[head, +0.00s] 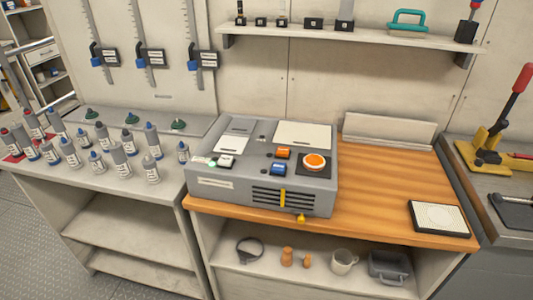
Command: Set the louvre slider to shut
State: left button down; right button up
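A grey box-shaped device (212,184) sits on the wooden bench top. Its front face has a set of dark horizontal louvre slots (266,197) towards the right. An upright yellow slider tab (283,198) stands across the slots, right of their middle. I cannot tell from here which setting it marks. A small yellow knob (301,218) shows low at the box's front edge. Neither of my grippers is in view, and nothing covers the front of the box.
Several bottles (130,144) crowd the left counter. A white pad in a black frame (438,217) lies at the bench's right. The wood (370,190) between box and pad is clear. A yellow tool with a red handle (490,140) stands far right. A shelf (350,38) hangs above.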

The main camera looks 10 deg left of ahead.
aim_at(301, 219)
jog(key=i+l+u, duration=0.2)
jog(key=l, duration=0.2)
jog(key=i+l+u, duration=0.2)
jog(key=l, duration=0.25)
jog(key=l+u, duration=0.2)
jog(key=l, duration=0.25)
